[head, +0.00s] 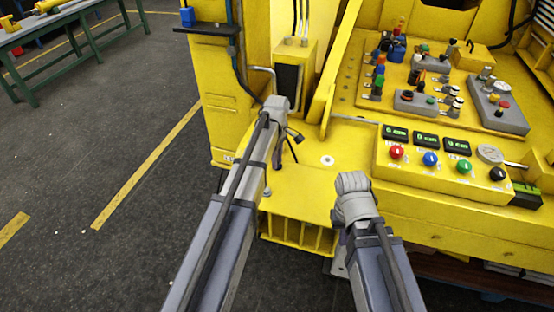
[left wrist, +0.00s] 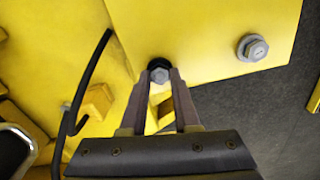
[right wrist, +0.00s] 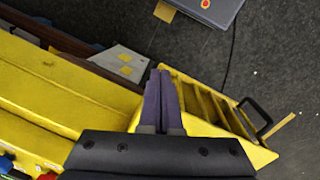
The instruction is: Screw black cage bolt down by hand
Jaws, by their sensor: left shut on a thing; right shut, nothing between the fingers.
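The black cage bolt (left wrist: 160,68) shows in the left wrist view as a grey hex head with a black ring around it, against a yellow plate. My left gripper (left wrist: 162,78) has its two fingers closed on either side of the head. My right gripper (right wrist: 158,76) is shut and empty, above the front edge of the yellow machine.
A yellow control box (head: 440,172) with coloured knobs and displays stands to the right of my right gripper. A sloping panel of switches (head: 425,85) rises behind it. A yellow slatted step (head: 297,235) lies below the plate. Open grey floor is at the left.

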